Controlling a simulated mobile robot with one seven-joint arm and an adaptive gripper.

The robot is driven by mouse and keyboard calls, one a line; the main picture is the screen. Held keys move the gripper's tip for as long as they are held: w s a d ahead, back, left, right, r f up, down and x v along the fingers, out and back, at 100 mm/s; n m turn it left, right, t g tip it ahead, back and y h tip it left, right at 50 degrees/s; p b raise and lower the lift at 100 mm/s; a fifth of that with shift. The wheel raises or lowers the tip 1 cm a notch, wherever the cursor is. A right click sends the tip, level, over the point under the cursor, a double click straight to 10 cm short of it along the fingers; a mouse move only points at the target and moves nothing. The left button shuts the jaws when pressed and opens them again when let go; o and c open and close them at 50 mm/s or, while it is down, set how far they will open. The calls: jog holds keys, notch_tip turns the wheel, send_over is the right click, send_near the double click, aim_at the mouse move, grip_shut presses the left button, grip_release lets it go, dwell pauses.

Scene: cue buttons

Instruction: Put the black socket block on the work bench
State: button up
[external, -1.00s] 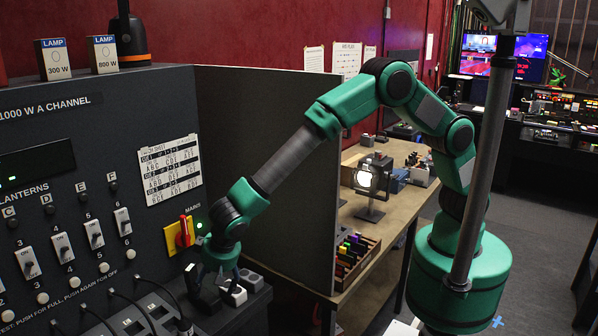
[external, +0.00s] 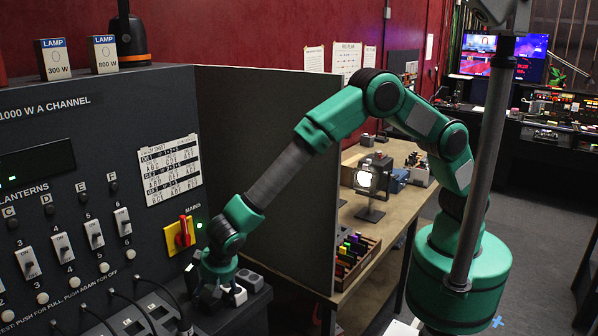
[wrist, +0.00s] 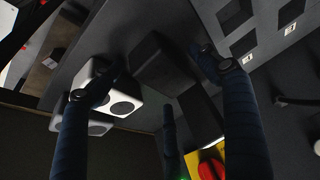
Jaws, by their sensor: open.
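The black socket block (wrist: 160,62) lies between the spread fingers of my gripper (wrist: 163,72) in the wrist view. A gap shows on the right side, and the left finger is close to the white socket block (wrist: 112,95). In the external view my gripper (external: 211,294) points down at the shelf below the lamp panel, and its fingers largely hide the black block there. My gripper is open. The work bench (external: 402,205) stands to the right, behind the grey partition.
The white block (external: 238,296) and a grey block (external: 250,281) stand right beside my gripper. The partition (external: 270,170) rises between shelf and bench. The bench holds a lamp (external: 372,180) and a rack of coloured pieces (external: 352,256). A red mains switch (external: 183,234) is just above.

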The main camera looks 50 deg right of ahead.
dwell(0.4)
jog(key=c, duration=1.5)
jog(key=shift+o, duration=0.2)
jog(key=shift+r, duration=0.2)
notch_tip(320, 180, up, 10)
jog(key=shift+f, duration=0.15)
